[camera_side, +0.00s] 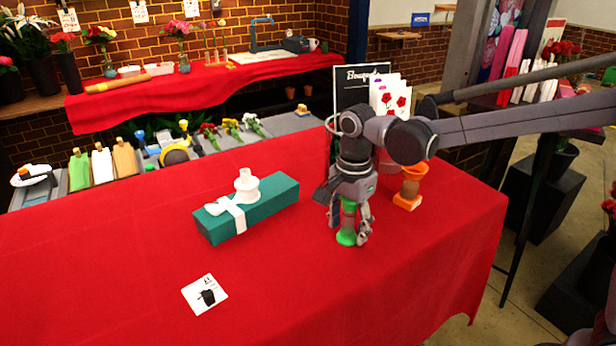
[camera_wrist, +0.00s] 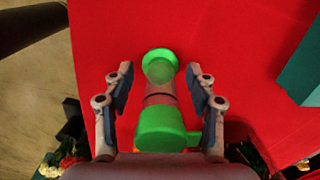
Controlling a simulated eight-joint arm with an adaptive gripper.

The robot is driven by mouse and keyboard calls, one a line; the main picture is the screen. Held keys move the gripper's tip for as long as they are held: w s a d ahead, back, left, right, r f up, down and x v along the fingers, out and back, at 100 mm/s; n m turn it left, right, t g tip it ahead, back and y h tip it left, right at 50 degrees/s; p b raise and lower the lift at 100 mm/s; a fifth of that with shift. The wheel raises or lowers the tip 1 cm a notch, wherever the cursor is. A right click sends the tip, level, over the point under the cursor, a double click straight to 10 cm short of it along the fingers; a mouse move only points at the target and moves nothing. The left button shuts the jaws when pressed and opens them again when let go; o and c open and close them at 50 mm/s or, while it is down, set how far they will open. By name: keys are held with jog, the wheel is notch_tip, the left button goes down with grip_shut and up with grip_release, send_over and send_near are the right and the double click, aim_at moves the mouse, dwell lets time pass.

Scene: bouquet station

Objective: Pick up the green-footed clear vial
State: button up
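The green-footed clear vial stands upright on the red table, with its green foot (camera_side: 346,238) on the cloth. In the wrist view its foot (camera_wrist: 154,54) is farther off, the clear body is in the middle and a green top (camera_wrist: 162,128) is nearest. My gripper (camera_side: 350,233) is lowered over the vial from above. In the wrist view my gripper (camera_wrist: 160,88) is open, with one finger on each side of the vial and red cloth showing between the fingers and the vial.
An orange vial-like piece (camera_side: 409,186) stands just right of my gripper. A green box with a white ribbon (camera_side: 247,208) and a white piece on top lies to the left. A small white card (camera_side: 205,294) lies in front. A sign and cards (camera_side: 386,95) stand behind.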

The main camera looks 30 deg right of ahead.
grip_shut()
jog(key=shift+r, duration=0.1)
